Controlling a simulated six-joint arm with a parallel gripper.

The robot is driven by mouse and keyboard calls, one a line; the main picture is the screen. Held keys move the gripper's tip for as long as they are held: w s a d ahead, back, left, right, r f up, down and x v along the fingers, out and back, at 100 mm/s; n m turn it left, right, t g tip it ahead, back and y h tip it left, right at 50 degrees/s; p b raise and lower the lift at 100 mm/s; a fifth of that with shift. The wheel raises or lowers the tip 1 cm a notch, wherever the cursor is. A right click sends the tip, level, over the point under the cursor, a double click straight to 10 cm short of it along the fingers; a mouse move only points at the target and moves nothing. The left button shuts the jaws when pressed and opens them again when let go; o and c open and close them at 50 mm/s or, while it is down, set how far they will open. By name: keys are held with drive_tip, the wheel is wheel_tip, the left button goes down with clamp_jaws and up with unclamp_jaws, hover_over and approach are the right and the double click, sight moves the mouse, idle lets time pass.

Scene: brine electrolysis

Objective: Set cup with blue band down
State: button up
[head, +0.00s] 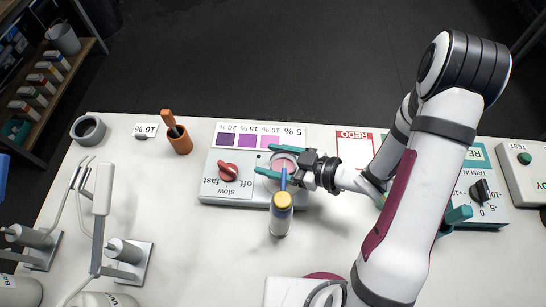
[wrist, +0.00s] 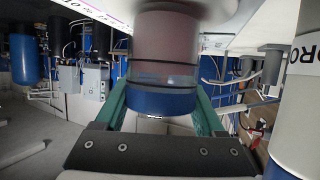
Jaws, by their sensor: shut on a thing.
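The cup with the blue band (wrist: 165,75) holds something pink and sits between the two green fingers of my gripper (wrist: 163,105) in the wrist view. In the head view my gripper (head: 268,164) reaches in from the right and is shut on the cup (head: 285,158), whose pink shows between the fingers. The cup is over the round plate area of the grey stirrer box (head: 222,188), which has a red knob (head: 228,172). Whether the cup's base touches the plate cannot be told.
A bottle with a yellow top (head: 282,212) stands close in front of the stirrer. Behind it lies a color chart strip (head: 245,134). An orange holder (head: 180,140) and a grey ring (head: 88,130) stand to the left. A REDO card (head: 355,142) lies right. Bare table lies front left of the bottle.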

drive_tip(key=shift+f, duration=0.1)
drive_tip(key=o, duration=1.6)
drive_tip(key=shift+c, duration=0.2)
